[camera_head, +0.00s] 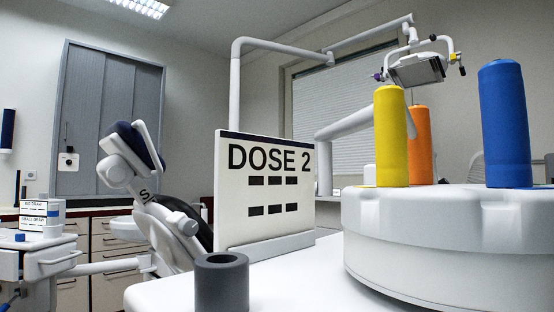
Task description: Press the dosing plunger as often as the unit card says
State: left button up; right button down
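The unit card (264,190) is a white upright panel that reads "DOSE 2", with two rows of dark rectangles below the words. It stands in a light grey holder (268,252) on the white counter. Right of it is a large white round unit (450,240) with a yellow cylinder (391,140), an orange cylinder (419,146) and a blue cylinder (504,125) upright on top. A dark grey hollow cylinder (221,284) stands in front of the card. I cannot tell which part is the dosing plunger. Neither gripper is in view.
The white counter top (300,285) is bare between the grey cylinder and the round unit. Behind it are a dental chair (150,200) and a lamp (415,70) on a white arm. A white side unit (35,250) with labelled boxes stands at the left.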

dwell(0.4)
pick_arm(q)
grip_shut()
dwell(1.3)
